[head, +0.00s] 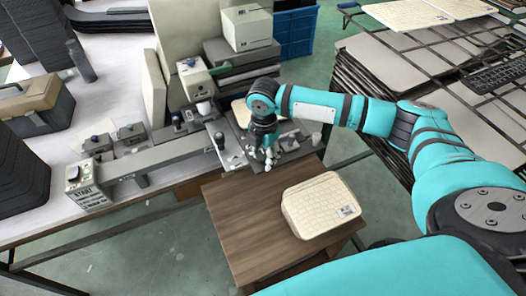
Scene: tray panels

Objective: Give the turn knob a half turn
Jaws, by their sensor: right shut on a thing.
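My right gripper (267,160) reaches down from the teal right arm onto a dark tray panel (290,152) at the back edge of the brown wooden table. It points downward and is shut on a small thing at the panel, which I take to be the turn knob. The fingers and wrist hide the knob, so its angle cannot be seen. My left gripper is not in view.
A cream box-like case (320,204) lies on the brown table (238,220) in front of the gripper. A long grey rail unit (155,157) with a control box (87,187) runs to the left. Stacked dark racks (375,98) stand at the right.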

